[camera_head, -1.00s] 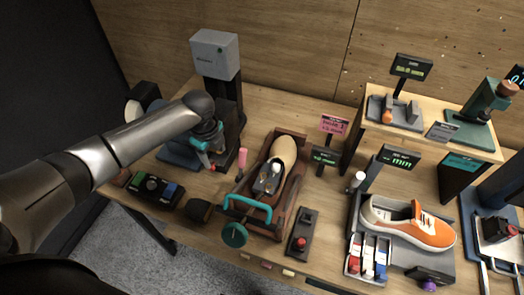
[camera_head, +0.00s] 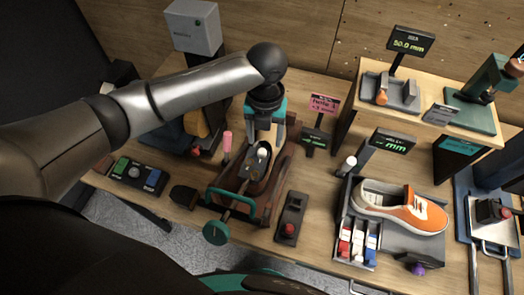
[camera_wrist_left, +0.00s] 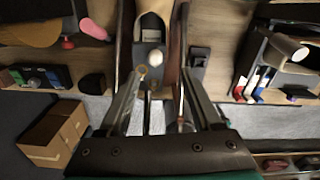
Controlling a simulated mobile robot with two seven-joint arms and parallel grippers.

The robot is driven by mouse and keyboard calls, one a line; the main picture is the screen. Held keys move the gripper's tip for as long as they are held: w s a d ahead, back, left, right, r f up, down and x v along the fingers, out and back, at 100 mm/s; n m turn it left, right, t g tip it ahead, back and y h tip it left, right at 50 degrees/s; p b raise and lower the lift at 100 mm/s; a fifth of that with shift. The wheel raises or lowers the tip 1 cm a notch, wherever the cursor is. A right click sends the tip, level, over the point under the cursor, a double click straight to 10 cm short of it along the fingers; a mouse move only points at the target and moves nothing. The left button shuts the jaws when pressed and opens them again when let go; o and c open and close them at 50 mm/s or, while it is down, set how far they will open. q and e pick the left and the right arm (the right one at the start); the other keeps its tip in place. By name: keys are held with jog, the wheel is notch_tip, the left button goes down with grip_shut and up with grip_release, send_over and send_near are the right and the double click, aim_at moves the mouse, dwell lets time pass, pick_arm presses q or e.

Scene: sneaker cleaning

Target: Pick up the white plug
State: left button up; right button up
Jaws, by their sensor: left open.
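A small round white plug (camera_head: 263,152) sits on the dark top of the shoe last in the wooden stretcher frame (camera_head: 281,177). In the left wrist view the white plug (camera_wrist_left: 155,58) is near the fingertips, between the two finger lines. My left gripper (camera_head: 264,138) is open above the last, pointing down, with its fingers on either side of the plug as seen from the head. I cannot tell whether the fingers touch it. My right gripper is not in view.
The stretcher's teal handle (camera_head: 231,199) and round teal knob (camera_head: 216,232) stick out at the front. A red-button box (camera_head: 290,222) stands to the right. A pink-handled tool (camera_head: 227,143) is left of the stretcher.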

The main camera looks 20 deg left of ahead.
aim_at(262, 151)
pick_arm(q)
jog(key=shift+w+a+f, duration=0.1)
jog(key=shift+a+f, duration=0.1)
jog(key=shift+f, duration=1.4)
jog(key=shift+a+f, duration=0.2)
jog(key=shift+f, duration=1.35)
grip_shut()
